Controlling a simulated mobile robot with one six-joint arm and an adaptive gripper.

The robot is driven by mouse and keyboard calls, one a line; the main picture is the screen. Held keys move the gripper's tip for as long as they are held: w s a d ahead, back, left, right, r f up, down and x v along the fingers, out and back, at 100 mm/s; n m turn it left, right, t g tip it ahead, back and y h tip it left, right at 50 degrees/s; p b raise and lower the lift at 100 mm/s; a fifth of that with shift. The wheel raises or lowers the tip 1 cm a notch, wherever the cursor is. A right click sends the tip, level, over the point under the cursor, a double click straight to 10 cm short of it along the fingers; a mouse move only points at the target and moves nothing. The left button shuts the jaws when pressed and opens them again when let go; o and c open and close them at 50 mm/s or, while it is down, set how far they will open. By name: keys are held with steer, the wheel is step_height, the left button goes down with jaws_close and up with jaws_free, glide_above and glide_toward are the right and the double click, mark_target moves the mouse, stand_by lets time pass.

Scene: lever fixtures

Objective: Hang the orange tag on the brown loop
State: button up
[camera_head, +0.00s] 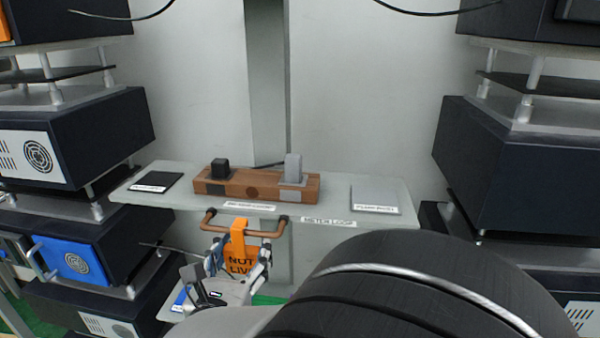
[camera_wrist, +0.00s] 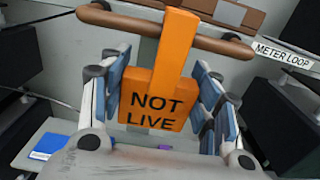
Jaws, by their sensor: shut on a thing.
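The orange tag (camera_head: 238,256), lettered "NOT LIVE", is upright in my gripper (camera_head: 240,252). It also shows in the wrist view (camera_wrist: 150,108). My gripper (camera_wrist: 160,85) is shut on the tag's wide lower part, one finger at each side. The brown loop (camera_head: 268,233) is a bar on the shelf's front edge, labelled "METER LOOP". In the wrist view the tag's narrow neck crosses in front of the loop's bar (camera_wrist: 222,45) and reaches above it. Whether the tag's hook is over the bar or only in front of it, I cannot tell.
A pale shelf (camera_head: 335,188) carries a brown wooden block (camera_head: 252,190) with a black and a grey upright piece. A black pad (camera_head: 155,182) lies at its left, a grey plate (camera_head: 373,197) at its right. Dark equipment racks stand on both sides.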

steer(key=shift+a, duration=0.1)
steer(key=o, duration=1.3)
